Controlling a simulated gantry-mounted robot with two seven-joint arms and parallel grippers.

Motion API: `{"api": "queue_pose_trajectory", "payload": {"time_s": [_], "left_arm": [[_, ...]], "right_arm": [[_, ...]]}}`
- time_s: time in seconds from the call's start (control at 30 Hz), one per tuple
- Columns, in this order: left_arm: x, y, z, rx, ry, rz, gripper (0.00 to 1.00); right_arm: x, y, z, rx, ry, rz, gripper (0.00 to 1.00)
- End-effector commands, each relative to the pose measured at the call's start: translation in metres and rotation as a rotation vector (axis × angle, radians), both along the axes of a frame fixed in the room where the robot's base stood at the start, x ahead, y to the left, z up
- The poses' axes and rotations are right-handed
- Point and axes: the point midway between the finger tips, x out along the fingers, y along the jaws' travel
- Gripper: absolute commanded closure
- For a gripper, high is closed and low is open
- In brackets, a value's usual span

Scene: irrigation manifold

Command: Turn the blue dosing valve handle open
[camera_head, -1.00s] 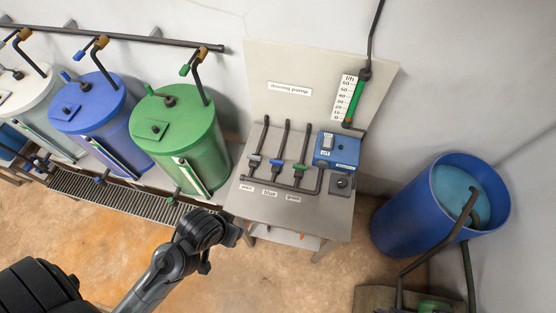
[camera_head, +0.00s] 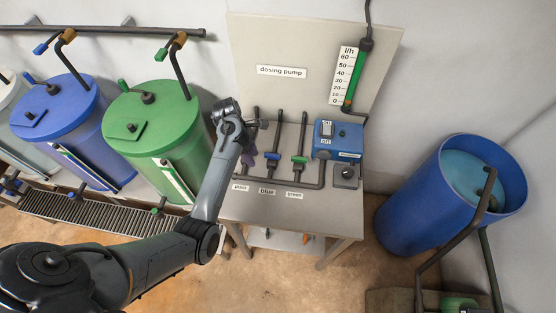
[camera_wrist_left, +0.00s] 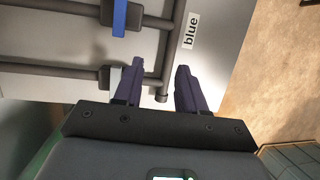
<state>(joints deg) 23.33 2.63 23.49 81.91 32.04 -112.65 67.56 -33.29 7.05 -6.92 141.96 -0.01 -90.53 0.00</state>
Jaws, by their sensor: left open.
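The blue dosing valve handle (camera_head: 273,156) sits on the middle of three upright pipes on the grey bench, above the label "blue" (camera_head: 267,192). In the left wrist view the blue handle (camera_wrist_left: 120,18) lies across its dark valve body near the top edge. My left gripper (camera_head: 248,158) is at the plain valve's pipe, just left of the blue valve. Its two purple fingers (camera_wrist_left: 160,76) are apart, with nothing held between them; a pipe stub shows in the gap. The left finger partly covers the plain valve. My right gripper is not in view.
The green valve handle (camera_head: 299,160) is right of the blue one, then the blue dosing pump (camera_head: 338,138). A dark manifold pipe (camera_head: 290,185) runs below the valves. A green tank (camera_head: 150,125) stands left of my arm. The bench front (camera_head: 300,212) is clear.

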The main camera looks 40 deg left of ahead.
Motion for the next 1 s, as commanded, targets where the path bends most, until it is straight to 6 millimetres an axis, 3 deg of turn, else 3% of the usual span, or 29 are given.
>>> {"api": "queue_pose_trajectory", "payload": {"time_s": [0.03, 0.1, 0.23, 0.33, 1.0], "left_arm": [[0.019, 0.001, 0.009, -0.006, -0.045, 0.006, 0.60], [0.035, 0.001, 0.026, -0.009, -0.090, 0.009, 0.60], [0.053, 0.000, 0.045, -0.010, -0.138, 0.006, 0.60], [0.058, -0.002, 0.046, -0.010, -0.150, 0.006, 0.60], [0.076, -0.033, -0.037, -0.009, -0.152, 0.003, 0.60]], "right_arm": [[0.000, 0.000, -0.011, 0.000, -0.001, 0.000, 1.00], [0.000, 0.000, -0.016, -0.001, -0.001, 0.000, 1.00], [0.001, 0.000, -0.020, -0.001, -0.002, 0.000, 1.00], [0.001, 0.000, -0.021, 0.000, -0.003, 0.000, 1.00], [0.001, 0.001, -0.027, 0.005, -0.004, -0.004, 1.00]]}}
